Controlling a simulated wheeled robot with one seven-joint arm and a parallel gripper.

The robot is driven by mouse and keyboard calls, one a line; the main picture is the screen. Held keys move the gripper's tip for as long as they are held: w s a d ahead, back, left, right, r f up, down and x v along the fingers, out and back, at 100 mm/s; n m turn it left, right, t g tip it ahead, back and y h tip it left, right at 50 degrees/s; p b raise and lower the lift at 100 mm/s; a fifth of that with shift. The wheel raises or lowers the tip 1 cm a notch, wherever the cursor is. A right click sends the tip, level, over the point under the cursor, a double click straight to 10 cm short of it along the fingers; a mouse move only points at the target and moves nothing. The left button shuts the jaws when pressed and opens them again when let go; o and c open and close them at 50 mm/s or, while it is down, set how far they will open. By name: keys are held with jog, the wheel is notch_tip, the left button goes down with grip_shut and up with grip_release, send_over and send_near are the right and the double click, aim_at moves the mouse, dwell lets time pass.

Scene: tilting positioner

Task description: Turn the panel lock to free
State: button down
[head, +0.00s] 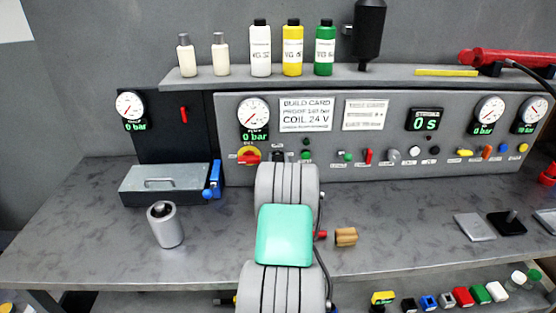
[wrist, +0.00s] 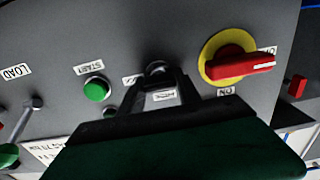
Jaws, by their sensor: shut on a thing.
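The panel lock (wrist: 155,68) is a small round grey-black part on the grey panel in the wrist view, between a green START button and the red and yellow rotary switch. My gripper (wrist: 157,76) has its two dark fingers closed in on the lock from both sides. The fingers hide much of it, so its turned position cannot be read. A small white label (wrist: 165,97) shows between the fingers, too small to read. In the head view my arm reaches to the panel, and the lock is small and dark there, mostly hidden.
The red and yellow rotary switch (wrist: 238,64) sits close beside my gripper. The green START button (wrist: 97,89) is on its other side. In the head view a grey metal box (head: 165,184) and a grey cylinder (head: 165,225) stand left of my arm, and a brass piece (head: 346,237) lies right.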

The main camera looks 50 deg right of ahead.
jog(key=shift+f+b, duration=0.2)
jog(key=shift+b, duration=0.35)
jog(key=n+b, duration=0.1)
jog(key=b, duration=0.2)
jog(key=n+b, duration=0.1)
jog(key=b, duration=0.2)
jog(key=shift+f+n, duration=0.3)
jog(key=shift+n, duration=0.1)
jog(key=n+b, duration=0.5)
jog(key=b, duration=0.5)
jog(key=shift+w+a+b, duration=0.1)
jog(key=shift+b, duration=0.2)
jog(key=n+b, duration=0.4)
jog(key=b, duration=0.3)
jog(key=shift+n, duration=0.4)
jog(key=n+b, duration=0.3)
jog(key=b, duration=0.1)
jog(key=shift+w+n+b, duration=0.1)
jog(key=shift+n+b, duration=0.2)
jog(key=shift+n, duration=0.1)
jog(key=shift+r+n+b, duration=0.2)
jog(key=shift+n+b, duration=0.45)
jog(key=shift+n, duration=0.05)
